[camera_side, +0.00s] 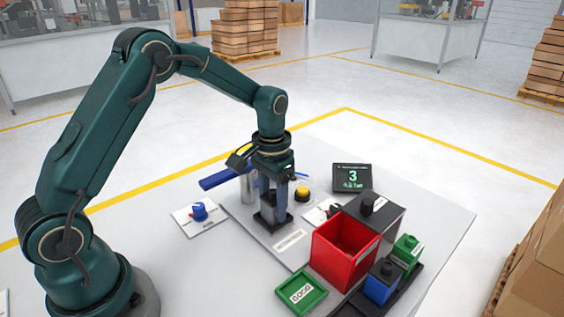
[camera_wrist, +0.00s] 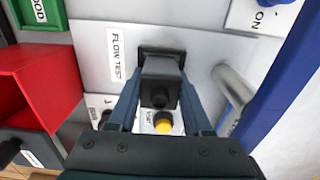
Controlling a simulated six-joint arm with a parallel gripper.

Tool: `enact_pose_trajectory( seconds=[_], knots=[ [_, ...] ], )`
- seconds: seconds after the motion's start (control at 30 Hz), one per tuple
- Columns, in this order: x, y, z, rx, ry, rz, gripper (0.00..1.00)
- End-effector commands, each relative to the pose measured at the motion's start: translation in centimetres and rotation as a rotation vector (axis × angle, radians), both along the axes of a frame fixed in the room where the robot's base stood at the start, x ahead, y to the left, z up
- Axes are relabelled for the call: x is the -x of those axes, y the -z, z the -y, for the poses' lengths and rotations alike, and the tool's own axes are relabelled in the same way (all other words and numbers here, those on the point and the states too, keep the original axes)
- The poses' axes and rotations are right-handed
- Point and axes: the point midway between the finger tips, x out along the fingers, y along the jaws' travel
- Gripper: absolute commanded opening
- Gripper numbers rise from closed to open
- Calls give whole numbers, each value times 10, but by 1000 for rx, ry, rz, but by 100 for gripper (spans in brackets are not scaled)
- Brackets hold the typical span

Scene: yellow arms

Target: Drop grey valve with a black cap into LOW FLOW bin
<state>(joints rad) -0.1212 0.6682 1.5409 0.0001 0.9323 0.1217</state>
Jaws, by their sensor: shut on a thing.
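The grey valve with a black cap (camera_wrist: 160,88) is between the fingers of my gripper (camera_wrist: 160,122) in the wrist view. In the side view my gripper (camera_side: 273,205) points down, shut on the dark valve (camera_side: 270,215) at the flow test spot. The valve looks upright; I cannot tell whether its base touches the fixture below. A large open red bin (camera_side: 326,260) stands to the right of my gripper, and also shows at the left of the wrist view (camera_wrist: 50,75). I cannot read a LOW FLOW label on any bin.
A green tray marked GOOD (camera_side: 302,293) lies in front. A dark box with a black knob (camera_side: 388,216), a blue block (camera_side: 380,287) and a green block (camera_side: 407,250) flank the red bin. A display reading 3 (camera_side: 352,177) and a yellow button (camera_side: 302,193) stand behind.

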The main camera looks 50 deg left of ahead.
Motion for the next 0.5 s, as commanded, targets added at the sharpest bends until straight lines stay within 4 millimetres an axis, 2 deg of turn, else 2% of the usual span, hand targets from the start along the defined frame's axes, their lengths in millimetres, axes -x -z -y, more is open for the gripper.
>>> enact_pose_trajectory(
  seconds=[0.2, 0.5],
  knots=[
    [-1, -10, 0, 0, 0, 4, 0],
    [-2, -69, 0, -1, 0, 8, 0]
  ],
)
